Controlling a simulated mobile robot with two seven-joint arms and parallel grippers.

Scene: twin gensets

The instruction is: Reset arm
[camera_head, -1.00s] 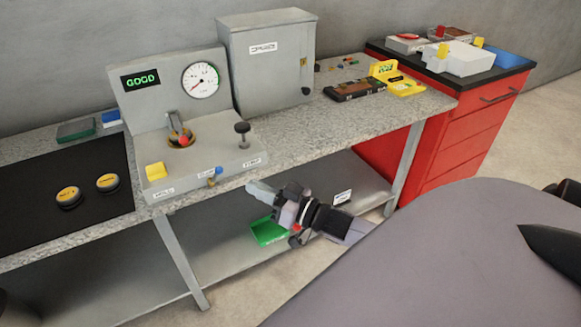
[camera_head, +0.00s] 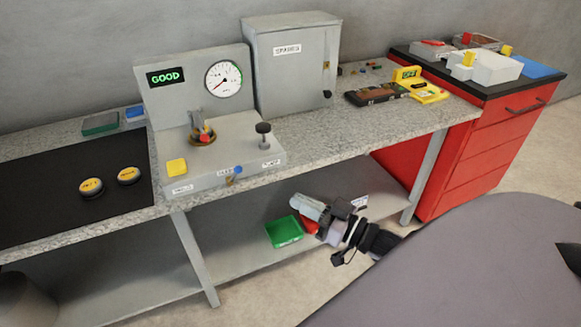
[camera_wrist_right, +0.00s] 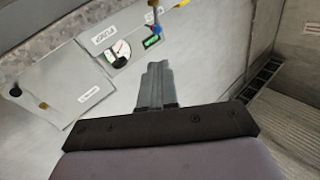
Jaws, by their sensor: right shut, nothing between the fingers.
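My right gripper (camera_head: 300,203) is in front of the bench, below its top edge and close to the green tray on the lower shelf. Its fingers are together with nothing between them; they also show shut in the right wrist view (camera_wrist_right: 155,85). My left gripper is not in view. The test rig (camera_head: 220,165) on the bench has a lit GOOD display (camera_head: 165,76), a round gauge (camera_head: 223,79), a yellow button (camera_head: 176,166) and a black knob (camera_head: 263,128).
The granite bench top (camera_head: 330,135) runs across the view. A green tray (camera_head: 284,232) sits on the lower shelf. Two round yellow-topped pucks (camera_head: 91,188) lie on the black mat (camera_head: 100,217). A red drawer cabinet (camera_head: 480,150) stands at right.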

